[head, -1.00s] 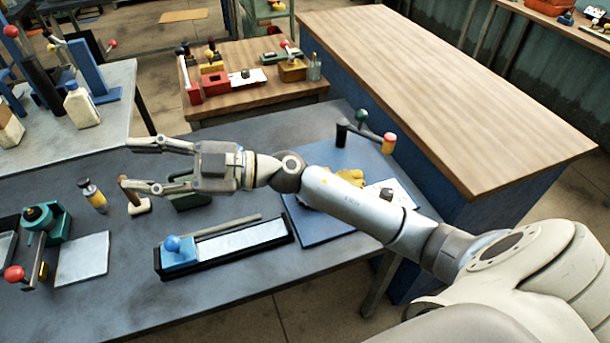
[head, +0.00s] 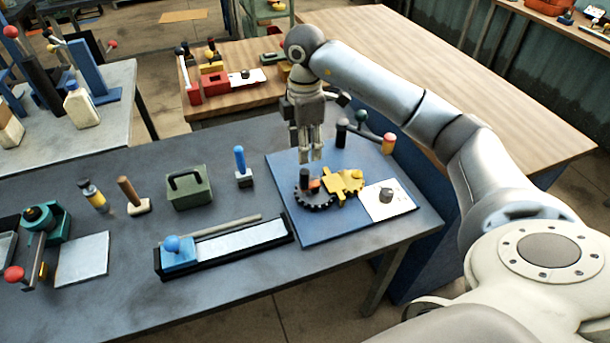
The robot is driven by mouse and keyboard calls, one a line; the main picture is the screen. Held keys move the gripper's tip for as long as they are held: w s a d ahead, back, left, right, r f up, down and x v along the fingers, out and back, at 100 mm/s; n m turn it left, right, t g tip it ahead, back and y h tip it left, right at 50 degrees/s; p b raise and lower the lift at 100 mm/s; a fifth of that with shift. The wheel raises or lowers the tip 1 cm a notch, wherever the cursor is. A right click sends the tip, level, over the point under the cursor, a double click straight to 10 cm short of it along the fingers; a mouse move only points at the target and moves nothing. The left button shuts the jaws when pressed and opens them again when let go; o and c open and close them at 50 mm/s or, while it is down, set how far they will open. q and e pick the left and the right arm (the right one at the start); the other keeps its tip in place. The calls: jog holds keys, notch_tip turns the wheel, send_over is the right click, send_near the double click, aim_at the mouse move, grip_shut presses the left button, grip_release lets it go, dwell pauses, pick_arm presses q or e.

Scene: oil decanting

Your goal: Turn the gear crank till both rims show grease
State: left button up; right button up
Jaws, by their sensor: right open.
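A blue board (head: 318,233) on the right part of the grey workbench carries a dark toothed gear (head: 316,207) and a yellow gear (head: 346,184) beside it. A black upright knob (head: 305,177) and a small orange-red piece (head: 315,184) show on the dark gear; I take the knob for the crank handle. My right gripper (head: 311,156) points down, open, just above the knob in the picture. The knob does not look held; the exact gap cannot be told. Grease on the rims cannot be made out. My left gripper is not in view.
A white sheet with a grey knob (head: 386,195) lies right of the gears. A blue-handled tool (head: 241,167), green box (head: 189,189) and long black tray (head: 286,240) are to the left.

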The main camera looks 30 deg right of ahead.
aim_at(305, 171)
notch_tip(305, 171, down, 9)
jog(key=shift+f+p, duration=0.15)
jog(key=shift+p, duration=1.05)
jog(key=shift+f, duration=0.65)
grip_shut()
jog(key=shift+n, duration=0.3)
